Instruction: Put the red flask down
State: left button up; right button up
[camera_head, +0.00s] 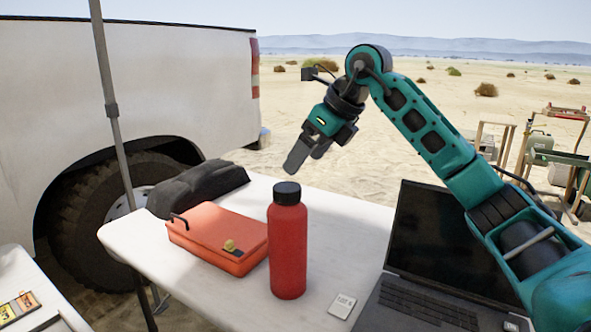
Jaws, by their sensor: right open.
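The red flask (288,250) with a black cap stands upright on the white table (205,299), near its middle. My right gripper (303,160) is above and behind the flask, apart from it. Its fingers point down and to the left; they are open and hold nothing. My left gripper does not show.
An orange-red case (216,236) lies left of the flask, with a dark bundle (198,187) behind it. An open laptop (431,258) stands to the right, and a small white label card (342,306) lies between. A pole (112,110) rises at the left, before a white truck (190,90).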

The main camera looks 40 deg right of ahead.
jog(key=s+a+f+m+y, duration=0.1)
jog(key=a+f+y, duration=0.3)
jog(key=a, duration=0.5)
jog(key=s+a+f+m+y, duration=0.2)
jog(key=a+y, duration=0.4)
jog(key=a, duration=0.2)
jog(key=s+a+f+m+y, duration=0.1)
jog(key=a+f+y, duration=0.2)
jog(key=a+y, duration=0.45)
notch_tip(320, 180, down, 12)
jog(key=s+d+m+t+h, duration=0.2)
jog(key=m+t+h, duration=1)
jog(key=m, duration=1.1)
jog(key=s+f+m+g+h, duration=0.2)
jog(key=s+f+m, duration=0.3)
jog(key=f, duration=0.4)
jog(key=s+f+m+g+h, duration=0.3)
jog(key=s+f+m+g, duration=0.2)
jog(key=s+f, duration=0.3)
jog(key=shift+s+d+f+m, duration=0.25)
jog(key=shift+d+f+m, duration=0.25)
jog(key=shift+f, duration=0.45)
